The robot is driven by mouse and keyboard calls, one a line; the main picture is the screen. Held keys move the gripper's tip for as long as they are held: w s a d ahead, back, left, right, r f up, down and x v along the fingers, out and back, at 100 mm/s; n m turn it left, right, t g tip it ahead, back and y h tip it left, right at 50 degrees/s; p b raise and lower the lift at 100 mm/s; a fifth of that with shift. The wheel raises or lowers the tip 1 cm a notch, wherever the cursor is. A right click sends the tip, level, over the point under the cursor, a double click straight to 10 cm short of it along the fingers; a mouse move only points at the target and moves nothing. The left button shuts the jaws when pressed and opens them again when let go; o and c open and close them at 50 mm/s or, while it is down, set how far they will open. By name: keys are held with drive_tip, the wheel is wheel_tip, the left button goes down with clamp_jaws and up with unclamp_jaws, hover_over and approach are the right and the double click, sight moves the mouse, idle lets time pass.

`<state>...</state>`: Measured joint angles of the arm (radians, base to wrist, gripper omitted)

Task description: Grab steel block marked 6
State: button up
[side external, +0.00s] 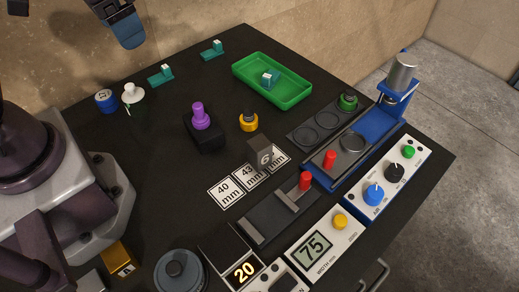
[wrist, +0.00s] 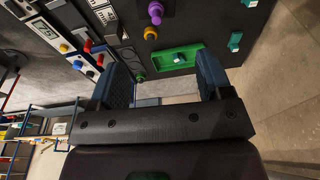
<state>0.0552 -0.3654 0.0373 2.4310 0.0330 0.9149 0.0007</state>
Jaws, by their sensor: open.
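The steel block marked 6 (side external: 264,157) is a small dark grey block with a pale face bearing the number. In the side view it stands on the row of white labelled cards (side external: 249,177), over the right part of the row. My gripper (side external: 127,32) is high at the upper left of the side view, far from the block and only partly in frame. In the wrist view my gripper (wrist: 160,68) has its two blue fingers wide apart with nothing between them. I cannot make out the number on any block in the wrist view.
A green tray (side external: 302,96) holds a small teal block.

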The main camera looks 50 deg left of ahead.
wheel_tip(320, 180, up, 4)
drive_tip(key=s+t, duration=0.2)
drive_tip(key=t, duration=0.1)
drive_tip(key=m+t+y, duration=0.3)
drive_tip(key=m+t, duration=1)
drive_tip(key=m, duration=2.2)
approach(267, 139)
drive_tip(key=a, duration=0.2)
drive_tip(key=w+a, duration=0.1)
drive_tip(key=a, duration=0.4)
drive_tip(key=shift+w+a+f, duration=0.15)
drive_tip(key=shift+w+a, duration=0.15)
drive_tip(key=d+m+h, duration=0.1)
drive_tip(key=d+h, duration=0.1)
drive_tip(key=d+m+h, duration=0.1)
drive_tip(key=d+h, duration=0.1)
drive_tip(key=shift+w+d+f+h, duration=0.15)
drive_tip(key=shift+w+d+h, duration=0.1)
drive_tip(key=shift+d+h, duration=0.1)
drive_tip(key=shift+w+d, duration=0.35)
drive_tip(key=shift+w, duration=1.6)
drive_tip(key=shift+w+d, duration=0.15)
drive_tip(key=shift+w, duration=1.6)
